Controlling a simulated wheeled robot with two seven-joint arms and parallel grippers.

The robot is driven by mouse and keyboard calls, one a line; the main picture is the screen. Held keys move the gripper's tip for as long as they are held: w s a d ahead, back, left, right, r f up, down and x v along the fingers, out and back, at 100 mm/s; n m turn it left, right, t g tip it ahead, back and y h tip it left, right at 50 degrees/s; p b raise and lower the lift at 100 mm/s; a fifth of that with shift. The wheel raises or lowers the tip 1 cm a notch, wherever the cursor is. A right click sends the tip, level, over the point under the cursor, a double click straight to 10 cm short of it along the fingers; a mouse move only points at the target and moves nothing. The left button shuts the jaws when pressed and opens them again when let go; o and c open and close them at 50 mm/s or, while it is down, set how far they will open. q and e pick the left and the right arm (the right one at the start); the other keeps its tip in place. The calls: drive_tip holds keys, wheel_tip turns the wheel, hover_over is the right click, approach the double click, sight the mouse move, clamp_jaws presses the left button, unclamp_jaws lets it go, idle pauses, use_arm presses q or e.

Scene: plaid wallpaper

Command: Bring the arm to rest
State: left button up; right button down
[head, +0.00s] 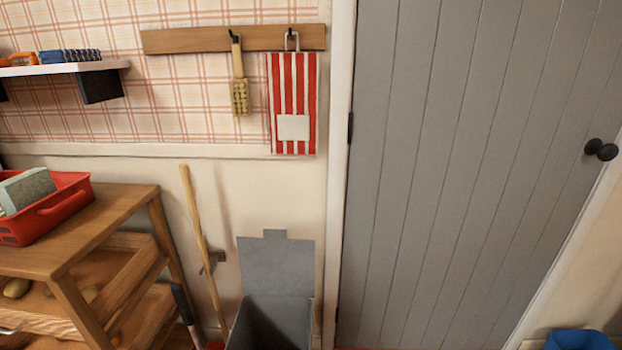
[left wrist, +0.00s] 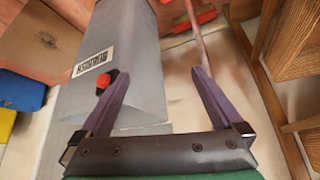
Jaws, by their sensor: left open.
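My left gripper (left wrist: 157,72) shows only in the left wrist view. Its two purple fingers are spread wide, with nothing held between them. A grey bin (left wrist: 140,50) with a rubbish label lies beyond the fingers, seen upside down in that view. I cannot tell the gap between the fingers and the bin. In the head view the bin (head: 275,325) stands by the wall with its grey lid (head: 277,265) raised. Neither arm shows in the head view, and my right gripper is in no view.
A wooden shelf unit (head: 120,205) with a red crate (head: 60,212) stands at the left. A broom handle (head: 200,245) leans on the wall beside the bin. A striped towel (head: 292,100) and a brush (head: 239,90) hang above. A grey door (head: 450,170) fills the right.

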use_arm(q)
drive_tip(key=s+a+f+n+g+y, duration=0.1)
drive_tip(key=s+a+f+n+y, duration=0.15)
drive_tip(key=s+f, duration=0.75)
drive_tip(key=s+d+f+g, duration=0.2)
drive_tip(key=s+d+f, duration=0.1)
drive_tip(key=s+f, duration=1.05)
drive_tip(key=s+d+f+g, duration=0.1)
drive_tip(key=s+d+f, duration=0.15)
drive_tip(key=s, duration=0.35)
drive_tip(key=s+d+f+g, duration=0.1)
drive_tip(key=s+d, duration=0.2)
drive_tip(key=s, duration=0.2)
wheel_tip(320, 180, up, 13)
drive_tip(key=s+d+p, duration=0.1)
drive_tip(key=p, duration=1.2)
drive_tip(key=shift+s+r+p, duration=0.15)
drive_tip(key=shift+s+p, duration=0.05)
drive_tip(key=shift+p, duration=0.2)
